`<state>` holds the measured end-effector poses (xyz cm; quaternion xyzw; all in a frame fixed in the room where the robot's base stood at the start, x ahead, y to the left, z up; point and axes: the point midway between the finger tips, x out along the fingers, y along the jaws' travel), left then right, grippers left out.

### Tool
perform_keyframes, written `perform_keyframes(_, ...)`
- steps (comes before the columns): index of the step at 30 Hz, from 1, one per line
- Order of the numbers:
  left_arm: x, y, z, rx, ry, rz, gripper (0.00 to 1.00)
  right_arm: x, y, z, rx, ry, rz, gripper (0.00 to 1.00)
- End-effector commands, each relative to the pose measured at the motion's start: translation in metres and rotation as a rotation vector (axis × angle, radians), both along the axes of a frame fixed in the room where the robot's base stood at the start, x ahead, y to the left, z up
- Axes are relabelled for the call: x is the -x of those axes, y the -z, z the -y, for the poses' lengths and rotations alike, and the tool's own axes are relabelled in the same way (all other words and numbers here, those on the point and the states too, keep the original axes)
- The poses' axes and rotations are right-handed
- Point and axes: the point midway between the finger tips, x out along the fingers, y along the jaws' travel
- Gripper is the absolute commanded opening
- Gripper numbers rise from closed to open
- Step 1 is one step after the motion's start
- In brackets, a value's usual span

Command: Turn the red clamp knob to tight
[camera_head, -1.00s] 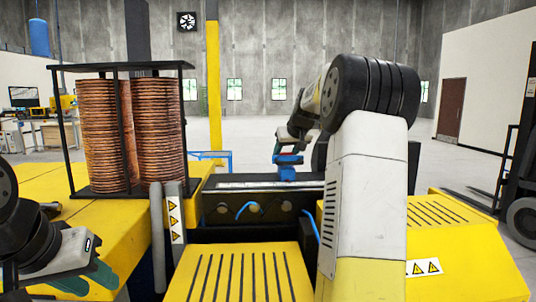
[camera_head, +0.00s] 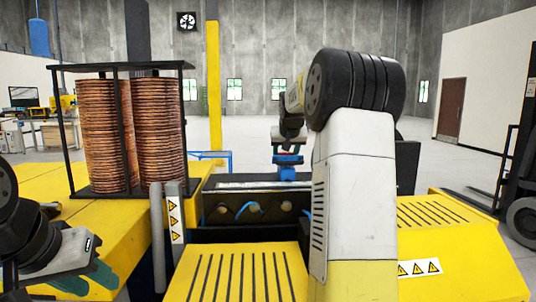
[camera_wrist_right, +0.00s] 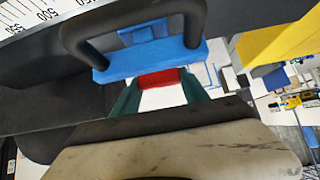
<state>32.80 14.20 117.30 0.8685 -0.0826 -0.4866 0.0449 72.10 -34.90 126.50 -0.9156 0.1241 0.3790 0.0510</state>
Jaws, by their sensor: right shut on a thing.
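The red clamp knob (camera_wrist_right: 158,78) shows in the right wrist view between the two green fingers of my right gripper (camera_wrist_right: 160,92), which is shut on it. The blue clamp body (camera_wrist_right: 155,58) lies just beyond the knob, with a dark curved handle (camera_wrist_right: 85,35) around it. In the head view the blue clamp (camera_head: 287,172) stands on the dark machine bed, and my right gripper (camera_head: 287,149) is over its top, small and partly dark. My left gripper (camera_head: 88,281) is at the lower left, with its green fingers apart and empty, away from the clamp.
A black rack with copper coils (camera_head: 130,130) stands on the yellow machine top (camera_head: 105,225) at left. A yellow slotted cover (camera_head: 240,275) is in front of the bed. A ruler strip (camera_wrist_right: 45,14) crosses the wrist view's corner. A forklift (camera_head: 510,185) stands at far right.

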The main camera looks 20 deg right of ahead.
Motion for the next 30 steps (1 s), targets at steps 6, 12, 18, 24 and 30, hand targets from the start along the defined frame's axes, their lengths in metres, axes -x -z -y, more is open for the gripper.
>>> perform_keyframes(6,0.0,0.0,0.0,0.0,0.0,0.0,0.36,0.0,0.001,0.0,-0.001,0.001,-0.003,0.74)
perform_keyframes(12,0.0,0.0,0.0,0.0,0.0,0.0,0.36,0.0,0.0,0.0,-0.002,0.0,-0.001,0.74)
perform_keyframes(18,0.0,0.0,0.0,0.0,0.0,0.0,0.36,0.011,-0.013,-0.003,-0.001,-0.001,0.002,0.74)
perform_keyframes(24,0.0,0.0,0.0,0.0,0.0,0.0,0.36,0.036,-0.037,-0.01,-0.001,0.0,0.001,0.74)
perform_keyframes(30,0.0,0.0,0.0,0.0,0.0,0.0,0.36,0.051,-0.052,-0.014,-0.002,-0.001,-0.001,0.74)
